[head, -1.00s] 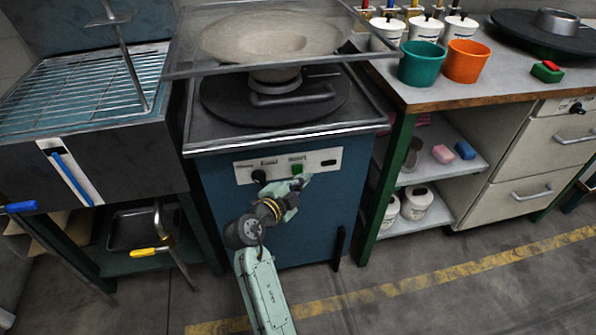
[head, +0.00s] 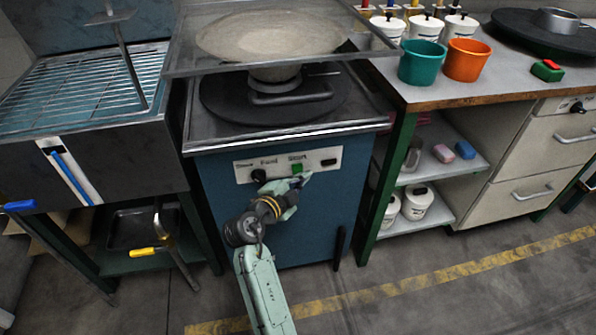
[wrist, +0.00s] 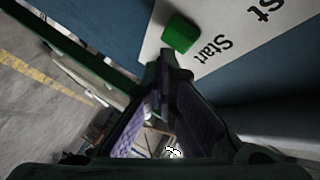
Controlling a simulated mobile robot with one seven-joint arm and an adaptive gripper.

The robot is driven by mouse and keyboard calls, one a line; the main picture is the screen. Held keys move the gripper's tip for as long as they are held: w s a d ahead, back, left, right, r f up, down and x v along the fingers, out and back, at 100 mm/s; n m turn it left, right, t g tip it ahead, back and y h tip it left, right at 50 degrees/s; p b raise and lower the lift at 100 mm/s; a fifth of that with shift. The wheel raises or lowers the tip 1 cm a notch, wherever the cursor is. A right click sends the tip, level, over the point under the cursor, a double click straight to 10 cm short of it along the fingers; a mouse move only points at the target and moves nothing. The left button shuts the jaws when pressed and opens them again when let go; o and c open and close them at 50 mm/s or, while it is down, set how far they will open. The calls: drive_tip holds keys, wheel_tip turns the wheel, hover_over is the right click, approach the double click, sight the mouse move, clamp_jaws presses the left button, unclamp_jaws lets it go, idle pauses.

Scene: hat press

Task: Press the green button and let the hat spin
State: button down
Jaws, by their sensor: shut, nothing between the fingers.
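The green button (head: 297,168) sits on the white control panel (head: 328,154) of the blue press cabinet (head: 230,210), under the label "Start". In the wrist view the green button (wrist: 180,33) stands out from the panel just beyond my fingertips. My gripper (head: 304,178) is shut and empty, in front of the panel and a little below the button. In the wrist view its fingertips (wrist: 168,65) meet close to the button, and a small gap seems to show between them and it.
A black knob (head: 259,176) is left of the button. A dark vertical handle (head: 339,245) is low on the cabinet. The workbench (head: 450,92) at right holds a teal cup (head: 421,63), an orange cup (head: 466,61) and a red-topped green box (head: 547,71). The floor in front is clear.

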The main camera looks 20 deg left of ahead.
drive_tip(key=shift+w+a, duration=0.15)
drive_tip(key=shift+w, duration=0.05)
